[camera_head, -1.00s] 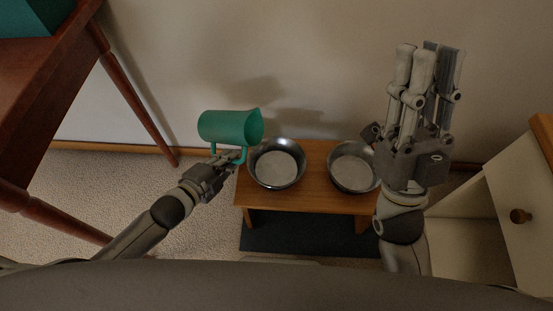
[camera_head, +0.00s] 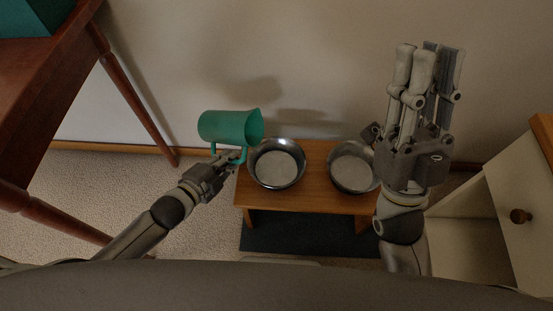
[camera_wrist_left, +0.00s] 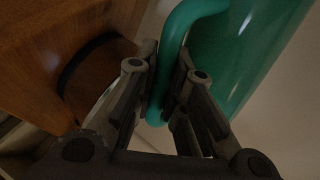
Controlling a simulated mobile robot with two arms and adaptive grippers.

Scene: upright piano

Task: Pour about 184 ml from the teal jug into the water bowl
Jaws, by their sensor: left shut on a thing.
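The teal jug (camera_head: 229,127) is tipped far over onto its side in the head view, its mouth facing right beside and above the left metal bowl (camera_head: 277,164). My left gripper (camera_head: 228,159) is shut on the jug's handle. The left wrist view shows the teal handle (camera_wrist_left: 171,58) between the fingers and the jug's body (camera_wrist_left: 250,55) beside it. A second metal bowl (camera_head: 352,168) stands to the right. I cannot tell which is the water bowl, nor see a stream. My right gripper (camera_head: 430,62) is raised and empty, its fingers pointing up; its opening is unclear.
Both bowls stand on a low wooden stand (camera_head: 305,201) against the wall. A dark mat (camera_head: 300,235) lies under it. A reddish wooden table (camera_head: 40,110) is at left. A pale cabinet (camera_head: 515,205) with a knob is at right.

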